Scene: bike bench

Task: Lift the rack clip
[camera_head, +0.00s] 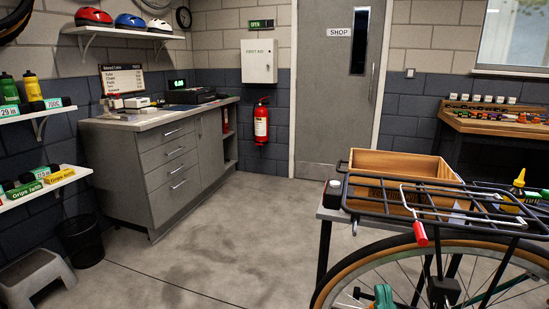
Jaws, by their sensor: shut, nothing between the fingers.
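The black rear rack (470,200) sits over the bicycle's rear wheel (345,272) at the right. The rack clip (406,200) is a pale wire lever on top of the rack, with a red grip (420,234) on its near end. The red end hangs down past the rack's near side, and the clip looks lowered onto the rack. I do not see my gripper in this view.
A wooden box (400,163) stands on a bench just behind the rack. A yellow bottle (519,180) is at its right. A grey cabinet (170,160) and a step stool (36,277) are at the left. The floor (220,245) between is clear.

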